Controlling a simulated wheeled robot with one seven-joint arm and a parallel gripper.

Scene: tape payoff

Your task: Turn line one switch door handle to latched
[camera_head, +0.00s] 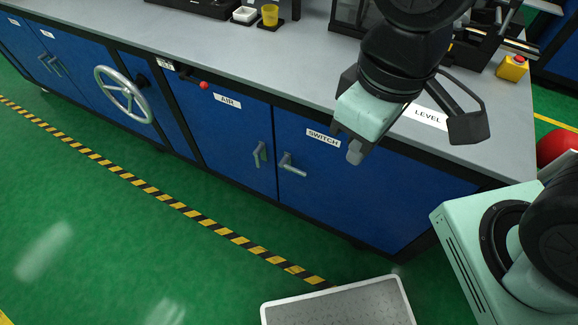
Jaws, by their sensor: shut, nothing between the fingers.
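The door labelled SWITCH (365,185) is a blue panel on the front of the long cabinet. It looks closed. Its handle (291,165) is a grey metal lever near the door's left edge, lying roughly level and pointing right. My gripper (354,152) is in front of the cabinet's top edge, above and to the right of the handle and apart from it. It is shut and empty, with its fingertips pointing down. My gripper and arm hide part of the worktop.
The AIR door (225,135) beside it has a near-upright handle (259,153). A handwheel (123,94) juts out farther left. A yellow box with a red button (512,67) stands on the worktop (280,60). A grey tray (340,305) is low in front.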

